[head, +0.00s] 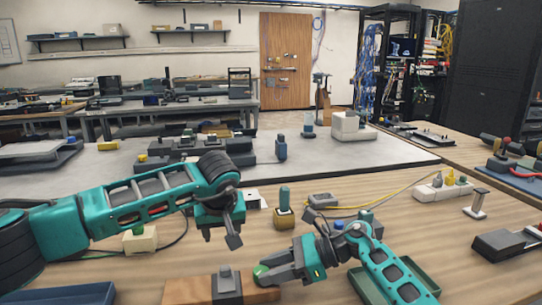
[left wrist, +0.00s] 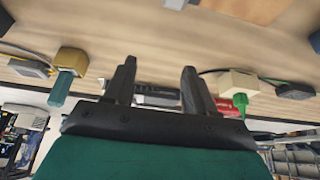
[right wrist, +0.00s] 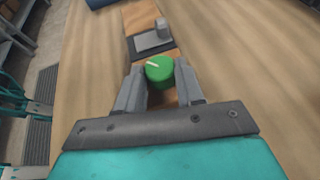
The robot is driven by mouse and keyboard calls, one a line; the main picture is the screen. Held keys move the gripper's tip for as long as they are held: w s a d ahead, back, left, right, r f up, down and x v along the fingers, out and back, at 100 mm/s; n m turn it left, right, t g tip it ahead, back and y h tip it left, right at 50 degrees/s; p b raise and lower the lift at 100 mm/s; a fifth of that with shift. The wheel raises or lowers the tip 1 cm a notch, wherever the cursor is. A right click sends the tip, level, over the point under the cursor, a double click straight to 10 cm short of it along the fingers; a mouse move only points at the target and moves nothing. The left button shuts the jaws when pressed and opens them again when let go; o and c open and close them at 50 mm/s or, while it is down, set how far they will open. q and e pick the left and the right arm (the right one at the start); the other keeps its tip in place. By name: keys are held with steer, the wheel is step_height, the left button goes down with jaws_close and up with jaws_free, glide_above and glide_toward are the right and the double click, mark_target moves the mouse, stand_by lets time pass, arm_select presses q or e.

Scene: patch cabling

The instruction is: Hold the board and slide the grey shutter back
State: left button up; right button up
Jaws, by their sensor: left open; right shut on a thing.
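The wooden board (head: 188,291) lies at the table's near edge in the head view, with the grey shutter (head: 227,287) across it and a grey knob standing on the shutter. In the right wrist view the shutter (right wrist: 150,42) lies on the board (right wrist: 139,15) just beyond the fingertips. My right gripper (head: 268,272) is shut on a green knob (right wrist: 159,70) at the board's right end. My left gripper (head: 221,238) is open and empty, above the table and behind the board. The left wrist view shows its parted fingers (left wrist: 160,82) with nothing between them.
A cream block with a green plug (head: 140,240) stands left of my left gripper. A yellow block with a teal peg (head: 284,214) stands behind my right gripper. A green tray (head: 412,272) lies under my right arm. A dark blue item (head: 60,294) lies front left.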

arm_select(q)
step_height(320, 180, down, 7)
steer(key=shift+f, duration=0.2)
stand_by(0.3)
jaws_close()
stand_by(0.4)
steer(key=shift+w+a, duration=0.25)
steer(key=shift+w, duration=1.05)
steer(key=shift+w+a, duration=0.25)
steer(key=shift+w, duration=1)
stand_by(0.4)
steer(key=shift+o, duration=0.8)
jaws_free()
steer(key=shift+r, duration=0.1)
